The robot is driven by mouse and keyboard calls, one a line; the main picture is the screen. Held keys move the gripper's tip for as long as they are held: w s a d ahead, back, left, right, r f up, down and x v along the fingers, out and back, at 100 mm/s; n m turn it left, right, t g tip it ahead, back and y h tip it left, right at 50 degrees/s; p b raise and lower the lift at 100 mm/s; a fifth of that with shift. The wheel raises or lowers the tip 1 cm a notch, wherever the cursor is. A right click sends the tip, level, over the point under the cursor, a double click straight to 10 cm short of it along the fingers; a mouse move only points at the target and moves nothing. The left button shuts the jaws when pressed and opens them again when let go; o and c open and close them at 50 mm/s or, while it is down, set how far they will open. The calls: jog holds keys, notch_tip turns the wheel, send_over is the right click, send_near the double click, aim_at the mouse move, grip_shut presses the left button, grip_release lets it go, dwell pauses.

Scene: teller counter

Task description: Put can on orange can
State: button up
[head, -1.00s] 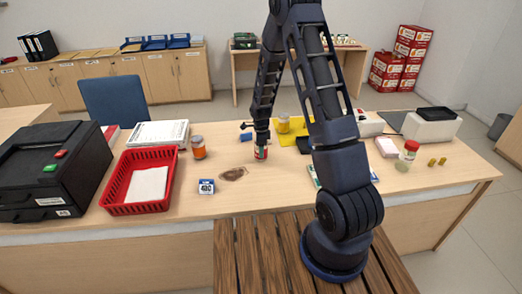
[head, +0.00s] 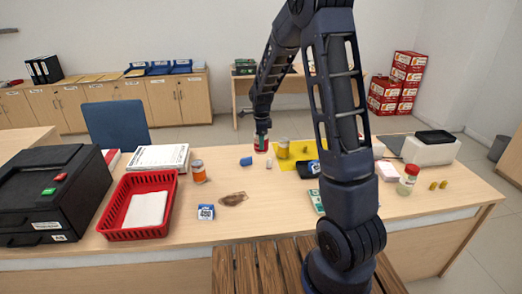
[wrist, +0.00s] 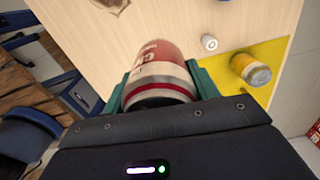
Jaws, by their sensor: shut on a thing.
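My gripper (head: 262,134) is shut on a red and white can (head: 261,145) and holds it upright, seemingly above the table. In the wrist view the can (wrist: 160,68) sits between the two green fingers of my gripper (wrist: 160,84). An orange can (head: 198,171) with a grey top stands on the table to the left of my gripper, right of the red basket. A yellow-orange can (head: 283,149) stands on a yellow mat just right of the held can. It also shows in the wrist view (wrist: 252,70).
A red basket (head: 112,232) with white paper and a black machine (head: 45,195) stand at left. A brown flat piece (head: 233,199), a blue-and-white box (head: 206,212) and a blue item (head: 246,161) lie nearby. A red-lidded jar (head: 408,180) stands right.

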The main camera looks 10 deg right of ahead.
jog(key=shift+a+r, duration=0.1)
jog(key=shift+r, duration=0.35)
jog(key=w+a+r+n, duration=0.2)
jog(key=a+r+n, duration=0.15)
jog(key=a, duration=0.65)
jog(key=w+a+r+n, duration=0.2)
jog(key=a+r+n, duration=0.15)
jog(key=a, duration=0.65)
jog(key=w+a+r+n, duration=0.2)
jog(key=a+r+n, duration=0.15)
jog(key=a, duration=0.65)
send_over(197, 162)
jog(key=shift+m, duration=0.25)
notch_tip(197, 162, down, 18)
jog(key=shift+f, duration=0.2)
jog(key=shift+f, duration=0.15)
jog(key=o, duration=1.2)
notch_tip(197, 162, up, 12)
jog(key=shift+r, duration=0.15)
